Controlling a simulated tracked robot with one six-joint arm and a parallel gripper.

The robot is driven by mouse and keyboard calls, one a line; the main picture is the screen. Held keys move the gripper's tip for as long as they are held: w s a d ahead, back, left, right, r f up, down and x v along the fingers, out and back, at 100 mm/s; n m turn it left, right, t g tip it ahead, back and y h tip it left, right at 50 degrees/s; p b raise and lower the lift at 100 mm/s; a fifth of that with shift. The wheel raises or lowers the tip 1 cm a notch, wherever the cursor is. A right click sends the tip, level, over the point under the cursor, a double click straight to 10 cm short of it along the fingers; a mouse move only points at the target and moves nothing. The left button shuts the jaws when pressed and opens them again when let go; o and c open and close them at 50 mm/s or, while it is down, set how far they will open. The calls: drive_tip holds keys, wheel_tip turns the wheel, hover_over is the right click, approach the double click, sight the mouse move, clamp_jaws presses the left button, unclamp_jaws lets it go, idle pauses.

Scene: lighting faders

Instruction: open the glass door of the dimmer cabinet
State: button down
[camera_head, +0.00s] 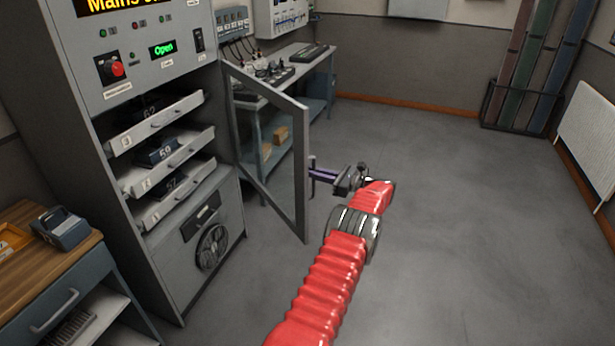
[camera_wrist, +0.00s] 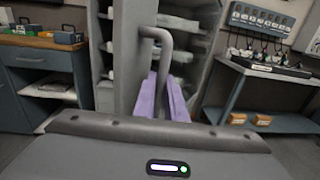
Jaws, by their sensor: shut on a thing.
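The dimmer cabinet (camera_head: 85,95) stands at the left in the head view. Its glass door (camera_head: 301,170) has a grey frame and stands swung wide out from the cabinet's right side, with drawers numbered 1, 2 and 3 (camera_head: 168,180) exposed. My gripper (camera_head: 316,175) is at the outer edge of the door, shut on the door handle. In the wrist view the grey bent handle (camera_wrist: 160,42) runs down between the two purple fingers of my gripper (camera_wrist: 166,95). The handle's lower end is hidden by the fingers.
A workbench (camera_head: 318,65) with gear stands behind the door. A wooden-topped cabinet (camera_head: 70,265) with a blue box (camera_head: 60,228) is at the left. A radiator (camera_head: 588,135) and a rack of long panels (camera_head: 535,60) are at the right. The floor (camera_head: 460,200) between is clear.

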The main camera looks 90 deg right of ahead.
drive_tip(key=shift+a, duration=0.1)
drive_tip(key=c, duration=2)
unclamp_jaws()
drive_tip(key=shift+o, duration=0.9)
drive_tip(key=shift+w, duration=0.1)
drive_tip(key=v, duration=1.3)
drive_tip(key=shift+s, duration=0.4)
drive_tip(key=shift+a, duration=0.15)
